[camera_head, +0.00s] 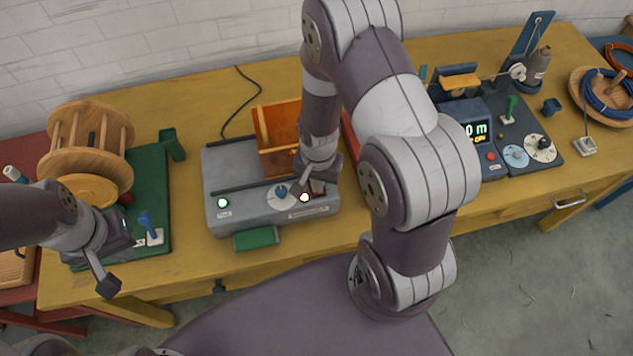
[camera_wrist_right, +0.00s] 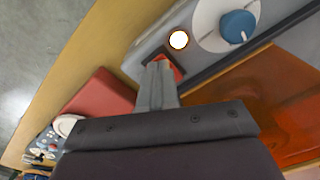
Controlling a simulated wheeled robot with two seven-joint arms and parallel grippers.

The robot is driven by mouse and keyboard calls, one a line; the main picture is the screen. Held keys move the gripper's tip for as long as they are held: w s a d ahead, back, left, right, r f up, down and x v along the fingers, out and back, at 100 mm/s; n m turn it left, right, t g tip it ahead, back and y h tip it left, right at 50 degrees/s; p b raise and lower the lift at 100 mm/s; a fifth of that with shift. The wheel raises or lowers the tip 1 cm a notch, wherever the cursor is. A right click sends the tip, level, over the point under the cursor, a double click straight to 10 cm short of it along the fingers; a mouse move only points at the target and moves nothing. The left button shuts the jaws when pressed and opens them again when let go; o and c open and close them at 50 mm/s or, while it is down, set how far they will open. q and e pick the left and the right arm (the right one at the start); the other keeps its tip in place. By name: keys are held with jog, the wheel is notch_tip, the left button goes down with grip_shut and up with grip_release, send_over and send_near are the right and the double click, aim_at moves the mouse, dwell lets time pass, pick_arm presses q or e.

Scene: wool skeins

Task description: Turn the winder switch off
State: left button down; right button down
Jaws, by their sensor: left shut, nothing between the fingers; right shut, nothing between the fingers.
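The grey control box (camera_head: 265,208) stands at mid-table, with a blue knob on a white dial (camera_head: 281,192), a green lamp (camera_head: 222,203) and a bright lamp (camera_head: 305,197). My right gripper (camera_head: 316,184) is shut and empty, low over the box's front right part. In the wrist view its fingers (camera_wrist_right: 158,82) reach a small red part (camera_wrist_right: 172,66) beside the lit lamp (camera_wrist_right: 179,40); contact cannot be told. The blue knob (camera_wrist_right: 237,26) is close by. A blue lever (camera_head: 147,222) stands on the green base at left. My left gripper (camera_head: 107,285) is shut and empty, in front of that base.
A wooden reel (camera_head: 88,150) stands on the green base (camera_head: 152,180). An orange tray (camera_head: 277,135) sits on the grey box. At right are a lit meter unit (camera_head: 478,130), dials and a blue coil (camera_head: 606,92). My right arm hides part of the yellow table.

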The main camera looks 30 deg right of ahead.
notch_tip(320, 180, up, 7)
jog(key=p, duration=0.6)
dwell(0.3)
jog(key=s+a+r+n+t, duration=0.1)
jog(key=s+r+n, duration=0.3)
jog(key=r+n, duration=0.4)
notch_tip(320, 180, up, 6)
jog(key=shift+a+r+n+b, duration=0.2)
jog(key=shift+a+n+b, duration=0.15)
jog(key=shift+a, duration=0.35)
jog(key=shift+s, duration=0.15)
